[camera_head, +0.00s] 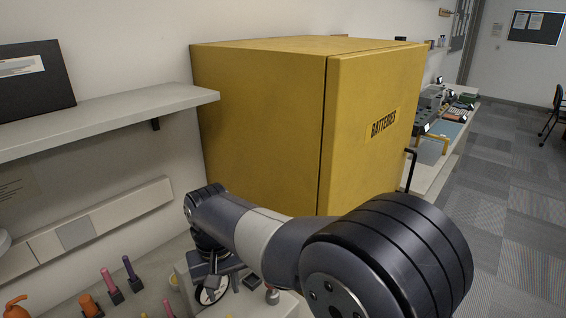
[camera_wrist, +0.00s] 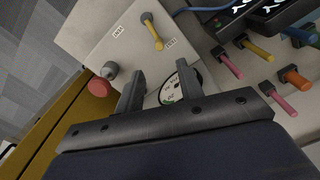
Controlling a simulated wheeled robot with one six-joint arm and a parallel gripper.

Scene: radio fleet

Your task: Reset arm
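My gripper (camera_wrist: 160,86) shows in the wrist view with its two fingers apart and nothing held between them. It points at a light grey box (camera_wrist: 105,45), which has a round dial (camera_wrist: 181,86), a red knob (camera_wrist: 100,87) and a yellow lever (camera_wrist: 152,32). The dial lies just beyond the right finger, which partly covers it; I cannot tell whether they touch. In the head view my arm reaches across to the left and bends down, with my gripper (camera_head: 222,278) low over the same box (camera_head: 192,284).
A yellow cabinet (camera_head: 262,110) marked BATTERIES stands close behind my arm. A grey shelf (camera_head: 100,118) juts from the wall at left. Coloured pegs, including a purple one (camera_head: 132,270), stand on the bench. Open carpeted floor (camera_head: 500,170) lies at right.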

